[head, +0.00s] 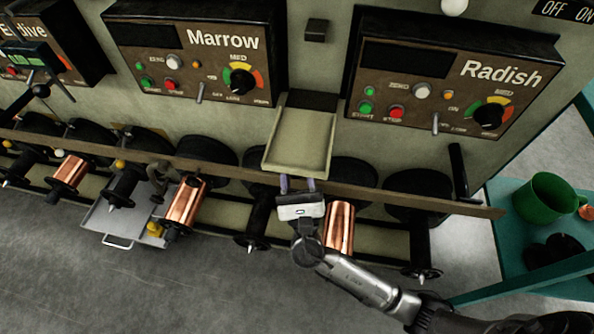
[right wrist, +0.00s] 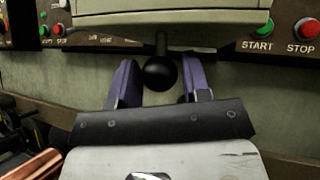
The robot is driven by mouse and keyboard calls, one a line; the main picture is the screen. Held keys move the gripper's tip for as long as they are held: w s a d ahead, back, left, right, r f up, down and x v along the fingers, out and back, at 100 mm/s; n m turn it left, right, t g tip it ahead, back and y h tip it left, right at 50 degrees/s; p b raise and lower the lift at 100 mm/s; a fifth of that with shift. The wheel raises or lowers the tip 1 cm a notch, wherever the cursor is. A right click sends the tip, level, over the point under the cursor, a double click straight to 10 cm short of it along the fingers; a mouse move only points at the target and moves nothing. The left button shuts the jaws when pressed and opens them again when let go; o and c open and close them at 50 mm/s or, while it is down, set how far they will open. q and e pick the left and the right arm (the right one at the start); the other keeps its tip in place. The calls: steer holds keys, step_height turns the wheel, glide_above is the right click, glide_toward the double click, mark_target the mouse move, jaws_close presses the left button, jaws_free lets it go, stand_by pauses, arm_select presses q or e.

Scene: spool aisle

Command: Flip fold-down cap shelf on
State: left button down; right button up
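The cap shelf (head: 300,140) is a pale, shallow tray with a raised rim, on the wall between the Marrow and Radish panels. It slopes out and down from a dark bracket at its top, and it looks empty. In the right wrist view its pale front edge (right wrist: 170,10) crosses the top, with a round black knob (right wrist: 160,74) below it. My right gripper (head: 298,185) is at the shelf's lower end. Its purple fingers are open, one on each side of the knob, with gaps showing on both sides.
A brown rail (head: 400,198) runs across the front, with black spindles and copper spools (head: 340,226) below it. A metal dustpan-like tray (head: 125,222) lies at left. A green mug (head: 540,200) stands on a teal bench at right. The Radish panel (head: 450,75) is close to the shelf's right.

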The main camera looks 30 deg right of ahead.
steer(key=shift+s, duration=0.1)
steer(key=shift+s+a+f, duration=0.15)
steer(key=shift+s+f, duration=0.1)
steer(key=shift+f, duration=0.05)
steer(key=p+v, duration=0.2)
steer(key=v, duration=1.1)
steer(key=shift+w, duration=0.1)
